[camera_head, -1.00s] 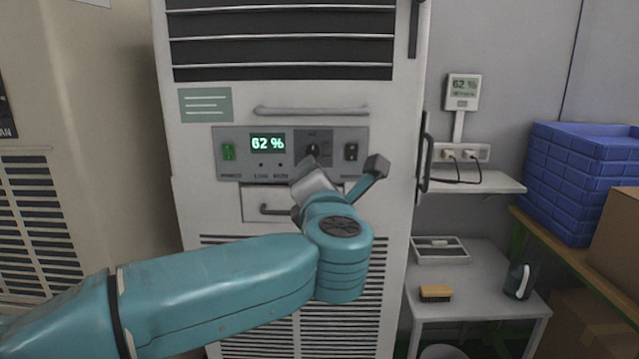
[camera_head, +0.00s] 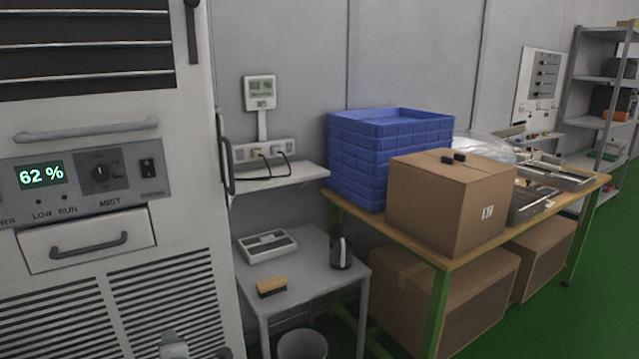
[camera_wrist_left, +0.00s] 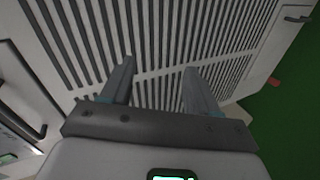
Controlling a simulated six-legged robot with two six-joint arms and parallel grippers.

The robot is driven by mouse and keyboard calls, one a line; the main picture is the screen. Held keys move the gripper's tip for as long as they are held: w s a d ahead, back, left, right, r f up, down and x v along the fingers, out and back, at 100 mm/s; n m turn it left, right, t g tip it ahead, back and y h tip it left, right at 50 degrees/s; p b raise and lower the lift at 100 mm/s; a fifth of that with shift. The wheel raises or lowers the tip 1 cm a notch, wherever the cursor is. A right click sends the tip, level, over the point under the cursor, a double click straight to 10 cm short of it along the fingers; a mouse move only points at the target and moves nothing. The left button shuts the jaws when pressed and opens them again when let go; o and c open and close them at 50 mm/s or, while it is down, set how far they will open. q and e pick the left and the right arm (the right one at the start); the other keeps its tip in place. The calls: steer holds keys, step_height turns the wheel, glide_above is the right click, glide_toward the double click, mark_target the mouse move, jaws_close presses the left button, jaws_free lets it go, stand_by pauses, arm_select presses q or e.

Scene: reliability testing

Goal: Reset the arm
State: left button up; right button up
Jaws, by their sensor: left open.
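My left gripper (camera_wrist_left: 159,66) shows in the left wrist view with its two fingers apart and nothing between them. It faces the slatted lower front of the white machine (camera_wrist_left: 172,28). I cannot tell whether the fingertips touch the slats. In the head view, only a small grey part of my left arm shows at the bottom edge, in front of the machine (camera_head: 190,225). The machine's control panel (camera_head: 75,178) has a display reading 62 %, a round knob (camera_head: 101,173) and a dark switch (camera_head: 148,168). My right gripper is not in view.
Right of the machine, a small grey table (camera_head: 315,262) holds a tray (camera_head: 267,246), a brush (camera_head: 272,287) and a dark jug (camera_head: 342,253). A workbench (camera_head: 447,262) carries blue crates (camera_head: 365,160) and a cardboard box (camera_head: 450,205). Green floor (camera_head: 530,325) is open at the right.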

arm_select(q)
steer(key=s+d+f+m+g+h, duration=0.2)
steer(key=s+d+f+m+h, duration=0.15)
steer(key=s+f, duration=0.4)
steer(key=s+d+f+m+g+h, duration=0.2)
steer(key=s+d+f+m, duration=0.2)
steer(key=f, duration=0.6)
steer(key=s+d+f+m+g+h, duration=0.2)
steer(key=s+d+f+m, duration=0.3)
steer(key=f, duration=0.4)
steer(key=s+d+f+m+g+h, duration=0.1)
steer(key=s+d+m+g+h, duration=0.2)
steer(key=s, duration=0.4)
steer(key=s+d+m+g+h, duration=0.1)
steer(key=s+d+m+g, duration=0.1)
steer(key=s+d+m, duration=0.45)
steer(key=a+r+n+p, duration=0.1)
steer(key=a+r+p, duration=0.2)
steer(key=r+p, duration=1.1)
steer(key=shift+s+a+r+p, duration=0.15)
steer(key=shift+s+r+p, duration=0.2)
steer(key=shift+p, duration=0.2)
